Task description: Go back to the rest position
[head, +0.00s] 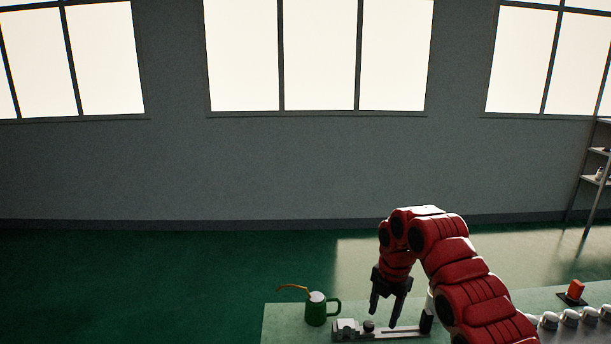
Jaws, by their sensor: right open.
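My right gripper (383,312) hangs from a red arm that comes in from the lower right. Its two dark fingers point down and are apart, with nothing visible between them. It is over a grey metal fixture (400,331) with a dark knob (368,325) on the bench. The fingertips are close to the fixture, but I cannot tell whether they touch it. My left gripper is not in view.
A green mug (316,313) with a curved tan piece stands on the bench (283,325) left of the fixture. A red block on a dark base (575,290) and several silver cylinders (570,317) are at right. A shelf (597,152) stands by the far wall.

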